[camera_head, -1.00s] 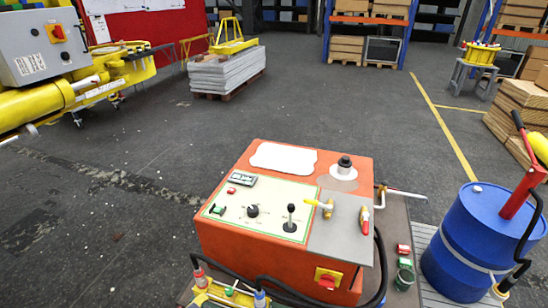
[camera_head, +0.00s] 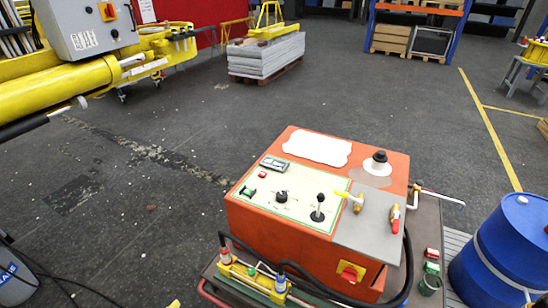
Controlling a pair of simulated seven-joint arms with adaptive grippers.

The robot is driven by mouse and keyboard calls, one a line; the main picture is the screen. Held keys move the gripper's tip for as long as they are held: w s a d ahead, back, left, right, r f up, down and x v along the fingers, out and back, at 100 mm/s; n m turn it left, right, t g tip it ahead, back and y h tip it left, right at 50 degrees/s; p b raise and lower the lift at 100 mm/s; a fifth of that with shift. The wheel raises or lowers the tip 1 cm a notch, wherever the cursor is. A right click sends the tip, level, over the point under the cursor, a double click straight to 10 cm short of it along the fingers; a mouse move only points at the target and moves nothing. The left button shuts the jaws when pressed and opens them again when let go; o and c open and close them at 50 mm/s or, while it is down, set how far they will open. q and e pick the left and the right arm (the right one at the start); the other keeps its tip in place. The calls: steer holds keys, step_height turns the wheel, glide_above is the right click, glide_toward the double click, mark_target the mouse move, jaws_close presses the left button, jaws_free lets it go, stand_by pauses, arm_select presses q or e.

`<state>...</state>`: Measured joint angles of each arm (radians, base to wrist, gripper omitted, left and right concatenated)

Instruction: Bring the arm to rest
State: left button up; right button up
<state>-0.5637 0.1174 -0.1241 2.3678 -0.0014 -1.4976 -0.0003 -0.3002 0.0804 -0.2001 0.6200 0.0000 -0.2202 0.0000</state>
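A yellow boom arm (camera_head: 50,93) lies roughly level at the left edge, with a grey switch box (camera_head: 85,27) on it. An orange control console (camera_head: 290,238) stands at the lower middle. Its cream panel carries a black joystick lever (camera_head: 318,208), a black knob (camera_head: 282,197) and a green switch (camera_head: 248,192). A yellow-handled valve (camera_head: 352,200) and a red-handled valve (camera_head: 395,218) sit on the grey plate beside the panel. A red-on-yellow switch (camera_head: 350,272) is on the front face. Neither of my grippers is in view.
A blue drum (camera_head: 508,255) stands at the lower right. A yellow manifold (camera_head: 250,278) with black hoses is at the console's front. A pallet of grey slabs (camera_head: 265,57) and a blue-orange rack (camera_head: 415,15) stand at the back. The dark floor between is mostly clear.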

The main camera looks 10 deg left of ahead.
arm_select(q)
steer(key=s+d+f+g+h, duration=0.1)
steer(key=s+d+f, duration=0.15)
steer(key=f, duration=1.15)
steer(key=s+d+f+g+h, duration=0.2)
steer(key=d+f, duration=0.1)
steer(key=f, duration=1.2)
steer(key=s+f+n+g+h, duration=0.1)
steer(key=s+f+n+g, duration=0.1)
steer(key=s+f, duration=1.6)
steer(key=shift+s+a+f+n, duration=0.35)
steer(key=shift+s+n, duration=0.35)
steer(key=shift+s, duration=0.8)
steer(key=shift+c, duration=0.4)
